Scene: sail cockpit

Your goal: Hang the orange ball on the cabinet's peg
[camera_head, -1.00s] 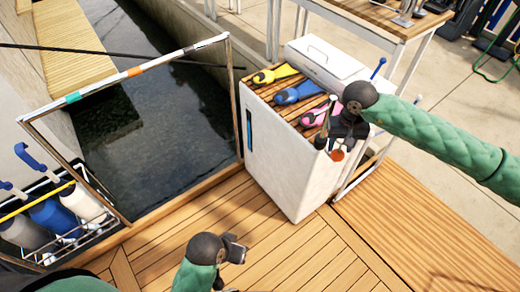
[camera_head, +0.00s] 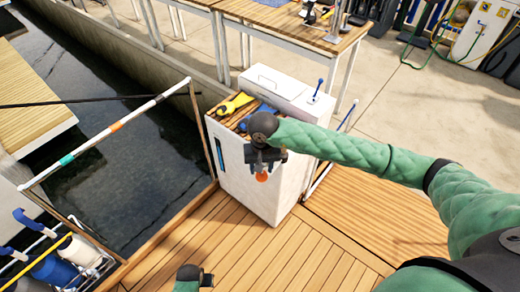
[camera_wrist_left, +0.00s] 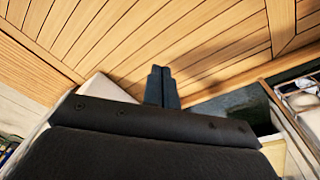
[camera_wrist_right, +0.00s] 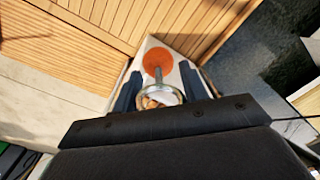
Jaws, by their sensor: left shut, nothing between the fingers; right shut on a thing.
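The orange ball (camera_head: 262,177) hangs just below my right gripper (camera_head: 264,158), in front of the upper part of the white cabinet (camera_head: 238,180). In the right wrist view the ball (camera_wrist_right: 158,61) joins by a short stem to a metal ring (camera_wrist_right: 160,97) between my right fingers (camera_wrist_right: 159,90), which are shut on the ring. The cabinet's peg cannot be made out; my right gripper and arm cover part of the cabinet. My left gripper (camera_head: 207,279) is low at the bottom edge, away from the cabinet; its fingers (camera_wrist_left: 163,87) are shut and empty.
Yellow (camera_head: 236,103) and blue (camera_head: 262,112) handled items lie on the cabinet's slatted top. A blue-tipped rod (camera_head: 318,86) stands at its right. Water and a rail (camera_head: 115,127) are left, a workbench (camera_head: 300,25) behind. The wooden deck (camera_head: 225,235) in front is clear.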

